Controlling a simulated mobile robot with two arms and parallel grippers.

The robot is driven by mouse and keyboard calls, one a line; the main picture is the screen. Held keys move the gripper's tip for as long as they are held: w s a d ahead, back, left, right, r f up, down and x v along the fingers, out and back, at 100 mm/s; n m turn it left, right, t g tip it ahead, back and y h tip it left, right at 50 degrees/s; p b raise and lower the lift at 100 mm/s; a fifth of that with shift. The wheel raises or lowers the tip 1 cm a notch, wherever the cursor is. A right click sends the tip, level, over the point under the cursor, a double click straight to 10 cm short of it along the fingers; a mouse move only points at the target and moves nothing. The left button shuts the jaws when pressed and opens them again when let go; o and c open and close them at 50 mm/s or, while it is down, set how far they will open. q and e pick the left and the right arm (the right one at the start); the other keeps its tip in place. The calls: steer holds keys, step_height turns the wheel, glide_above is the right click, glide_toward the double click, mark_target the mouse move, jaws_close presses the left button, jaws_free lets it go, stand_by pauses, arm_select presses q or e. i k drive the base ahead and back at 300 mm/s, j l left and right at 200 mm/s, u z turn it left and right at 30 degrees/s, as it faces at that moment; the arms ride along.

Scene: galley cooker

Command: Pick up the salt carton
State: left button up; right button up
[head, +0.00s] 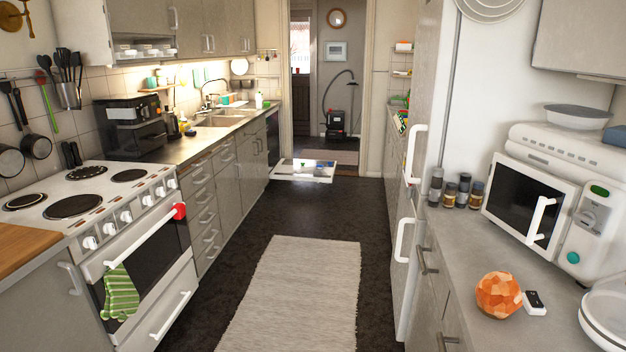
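I cannot make out a salt carton for certain in the head view. Small colourful packs (401,121) stand at the far right counter beyond the fridge, too small to identify. Several dark-lidded jars (449,194) stand on the right counter beside the microwave. Neither of my grippers is in view.
A cooker (100,205) with a green striped towel (120,293) stands at left. The microwave (530,205), an orange faceted object (499,295) and white dishes (606,318) are on the right counter. A low white panel (290,171) juts into the aisle. The rug (295,295) is clear.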

mark_target(260, 97)
steer(key=i, duration=4.9)
steer(key=i+u, duration=0.1)
steer(key=i, duration=0.8)
steer(key=i+l+u, duration=0.1)
steer(key=i, duration=0.8)
